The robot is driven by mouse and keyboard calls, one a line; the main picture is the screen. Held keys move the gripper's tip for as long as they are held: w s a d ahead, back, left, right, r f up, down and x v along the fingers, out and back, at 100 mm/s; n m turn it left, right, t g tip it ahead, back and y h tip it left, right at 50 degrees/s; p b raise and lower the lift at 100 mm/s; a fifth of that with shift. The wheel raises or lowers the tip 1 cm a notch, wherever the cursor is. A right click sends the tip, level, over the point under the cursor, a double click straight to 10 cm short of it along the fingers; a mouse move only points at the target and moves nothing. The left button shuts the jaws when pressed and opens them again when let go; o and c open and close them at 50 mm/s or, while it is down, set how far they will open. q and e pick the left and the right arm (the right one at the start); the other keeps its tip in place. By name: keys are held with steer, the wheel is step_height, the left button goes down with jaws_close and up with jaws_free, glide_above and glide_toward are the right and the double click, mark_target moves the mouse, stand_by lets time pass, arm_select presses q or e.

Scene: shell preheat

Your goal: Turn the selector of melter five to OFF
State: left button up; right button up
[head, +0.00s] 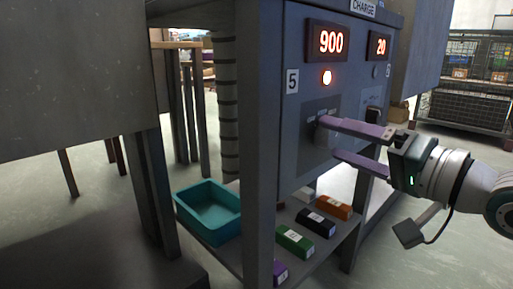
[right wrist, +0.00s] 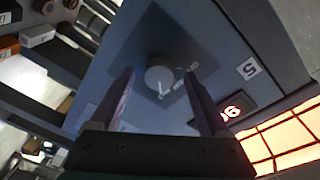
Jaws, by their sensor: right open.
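The panel of melter five (head: 303,95) faces me in the head view, with a "5" label (head: 292,81), a lit red "900" display (head: 331,41) and a glowing lamp (head: 327,77). My right gripper (head: 331,138) is open in front of the panel, its purple fingers one above the other. In the right wrist view the selector (right wrist: 159,76) is a round grey knob on a dark plate (right wrist: 140,45), between the open fingers. No contact with it is clear. Small white markings sit beside the knob; I cannot read them. My left gripper is not in view.
A second display reading "20" (head: 379,46) and another selector (head: 373,113) are to the right. A shelf below holds a teal bin (head: 209,209) and several boxes, including a green one (head: 294,240) and an orange one (head: 334,207). A grey post (head: 260,150) stands in front.

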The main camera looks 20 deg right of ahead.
steer(key=shift+w, duration=0.15)
steer(key=shift+c, duration=0.2)
jaws_close()
stand_by(0.4)
